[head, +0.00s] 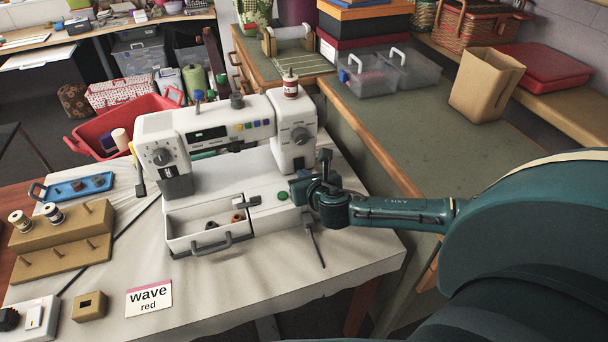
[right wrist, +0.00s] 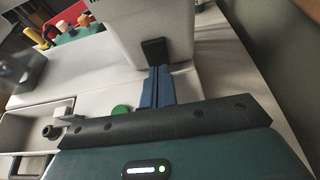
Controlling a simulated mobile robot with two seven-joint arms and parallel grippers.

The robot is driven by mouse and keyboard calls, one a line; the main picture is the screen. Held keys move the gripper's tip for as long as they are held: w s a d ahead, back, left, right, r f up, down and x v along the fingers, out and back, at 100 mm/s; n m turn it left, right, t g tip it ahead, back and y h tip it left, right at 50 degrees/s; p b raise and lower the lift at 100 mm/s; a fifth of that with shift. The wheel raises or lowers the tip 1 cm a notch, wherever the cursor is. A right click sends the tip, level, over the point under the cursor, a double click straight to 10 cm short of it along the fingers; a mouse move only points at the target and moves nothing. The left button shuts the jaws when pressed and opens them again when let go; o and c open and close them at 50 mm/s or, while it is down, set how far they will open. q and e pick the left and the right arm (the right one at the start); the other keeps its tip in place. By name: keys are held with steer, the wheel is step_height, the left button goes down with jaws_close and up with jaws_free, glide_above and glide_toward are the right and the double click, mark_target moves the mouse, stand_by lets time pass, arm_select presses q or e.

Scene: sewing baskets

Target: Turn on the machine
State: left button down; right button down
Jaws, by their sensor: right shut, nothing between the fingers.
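The white sewing machine (head: 292,152) stands on the cloth-covered table, with a dark display (head: 209,134), coloured buttons (head: 243,126) and grey dials on its left head (head: 160,156) and right pillar (head: 300,136). A round green button (head: 282,196) sits on its base and also shows in the right wrist view (right wrist: 121,110). My right gripper (head: 298,188) is shut and empty, just right of the green button near the pillar's foot. In the right wrist view its dark fingertips (right wrist: 153,50) are at the pillar; contact cannot be told. My left gripper is not in view.
An open drawer (head: 180,246) with small parts juts from the machine's front. A wooden spool rack (head: 60,262), a blue tray (head: 50,194) and a "wave red" card (head: 149,298) lie left and in front. A red basket (head: 92,140) stands behind. The cloth's front right is mostly clear.

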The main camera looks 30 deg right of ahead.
steer(key=shift+w, duration=0.2)
steer(key=shift+w+p, duration=0.2)
steer(key=shift+p, duration=0.2)
steer(key=shift+f, duration=0.1)
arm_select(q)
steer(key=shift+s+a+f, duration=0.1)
